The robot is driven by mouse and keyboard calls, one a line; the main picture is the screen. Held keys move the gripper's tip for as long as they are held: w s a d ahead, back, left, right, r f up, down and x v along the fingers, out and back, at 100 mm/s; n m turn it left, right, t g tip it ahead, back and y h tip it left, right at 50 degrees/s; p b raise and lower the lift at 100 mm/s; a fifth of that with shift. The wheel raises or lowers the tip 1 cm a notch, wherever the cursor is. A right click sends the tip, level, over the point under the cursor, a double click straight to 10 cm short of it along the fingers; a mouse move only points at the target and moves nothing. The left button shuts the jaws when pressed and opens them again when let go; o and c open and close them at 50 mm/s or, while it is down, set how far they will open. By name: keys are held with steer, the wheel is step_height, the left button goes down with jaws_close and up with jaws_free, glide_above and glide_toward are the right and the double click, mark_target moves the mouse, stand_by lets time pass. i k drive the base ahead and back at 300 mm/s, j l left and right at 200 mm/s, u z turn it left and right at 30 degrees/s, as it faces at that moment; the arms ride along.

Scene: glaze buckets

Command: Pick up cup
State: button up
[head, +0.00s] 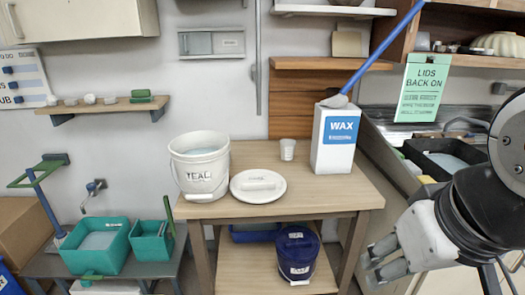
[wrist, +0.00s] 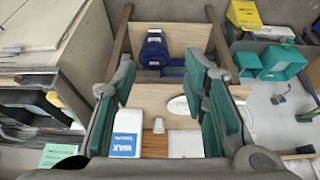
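The cup (head: 287,149) is small, whitish and upright on the wooden table (head: 325,190), between the white TEAL bucket (head: 200,165) and the WAX box (head: 335,138). In the wrist view the cup (wrist: 158,126) shows between my finger pads, some distance beyond them, beside the WAX box (wrist: 126,133). My gripper (wrist: 160,100) is open and empty, its green pads wide apart. In the head view my gripper (head: 376,262) is at the lower right, clear of the table's right side and apart from the cup.
A white round lid (head: 258,186) lies at the table's front, left of the cup. A blue-handled tool (head: 380,45) slants up from the WAX box. A blue bucket (head: 296,252) stands on the lower shelf. A cluttered counter (head: 440,150) is at right.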

mark_target(287, 150)
steer(key=i+u, duration=0.15)
steer(key=i, duration=0.3)
steer(key=i+l+u, duration=0.1)
steer(key=i, duration=0.3)
steer(key=i+l+u, duration=0.15)
steer(key=i, duration=0.3)
steer(key=i+l+u, duration=0.15)
steer(key=i, duration=0.25)
steer(key=l, duration=0.1)
